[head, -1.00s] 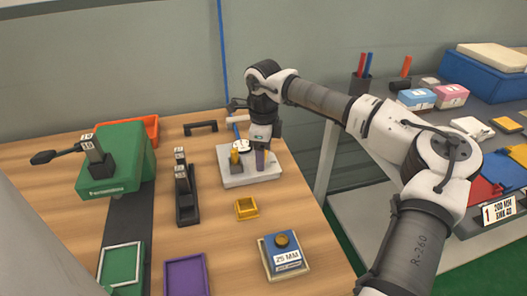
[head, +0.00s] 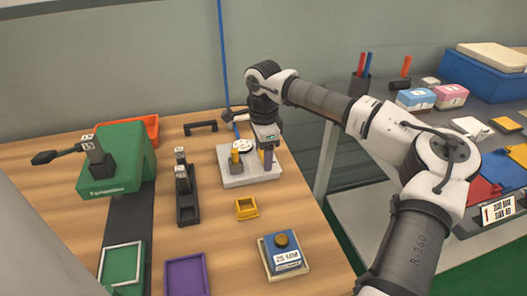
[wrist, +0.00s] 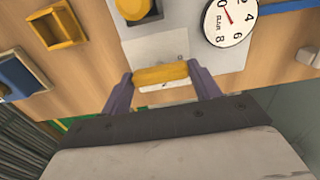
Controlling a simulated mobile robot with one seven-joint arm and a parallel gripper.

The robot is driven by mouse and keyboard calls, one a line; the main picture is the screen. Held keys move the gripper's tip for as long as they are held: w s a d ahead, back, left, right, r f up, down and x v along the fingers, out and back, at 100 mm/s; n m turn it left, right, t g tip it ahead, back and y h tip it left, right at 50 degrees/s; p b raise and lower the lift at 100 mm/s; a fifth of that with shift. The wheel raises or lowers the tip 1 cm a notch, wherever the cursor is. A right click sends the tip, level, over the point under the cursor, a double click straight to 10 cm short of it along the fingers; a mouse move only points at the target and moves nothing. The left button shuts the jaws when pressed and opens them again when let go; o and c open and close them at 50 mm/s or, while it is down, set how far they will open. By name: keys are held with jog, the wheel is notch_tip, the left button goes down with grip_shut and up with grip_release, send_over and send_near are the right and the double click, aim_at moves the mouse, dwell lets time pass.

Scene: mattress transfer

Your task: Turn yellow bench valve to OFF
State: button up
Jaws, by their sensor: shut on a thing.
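The yellow valve handle (wrist: 160,74) is a short bar between the two purple fingers of my gripper (wrist: 161,79) in the wrist view. The fingers are shut on its ends. The handle sits over a pale grey base plate (wrist: 185,55) with a white label partly hidden beneath it. In the head view my gripper (head: 267,160) points down at the right side of the grey base plate (head: 245,179), and the handle is hidden there. I cannot read an OFF mark.
A yellow upright part (head: 235,160) stands on the plate left of my gripper. A round dial (wrist: 228,20) is close by. A yellow tray (head: 246,208), a blue block (head: 283,254) and a black stand (head: 187,200) stand nearby. Bare wood lies between them.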

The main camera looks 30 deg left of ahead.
jog(key=o, duration=0.7)
jog(key=shift+r, duration=0.1)
notch_tip(320, 180, up, 14)
jog(key=shift+b, duration=0.4)
jog(key=shift+f, duration=0.2)
